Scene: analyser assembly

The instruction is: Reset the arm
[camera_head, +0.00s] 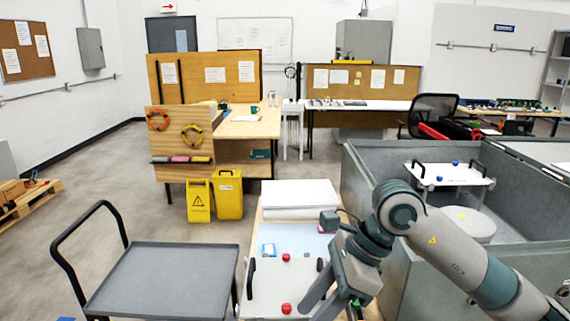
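My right arm (455,255) reaches in from the right and bends down at the wrist. Its gripper (312,308) points down and left over the near end of a white panel (265,290). The two grey fingers look apart, with nothing seen between them; the tips are near the bottom edge of the view. The panel has red knobs and a black handle at its left side, and my gripper hides part of its right side. My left arm and gripper are not in view.
A grey cart (165,280) with a black handle stands at the left. A grey open-topped analyser housing (365,190) at the right holds a white panel (450,175) with blue knobs. A white stack (300,193) lies behind my gripper.

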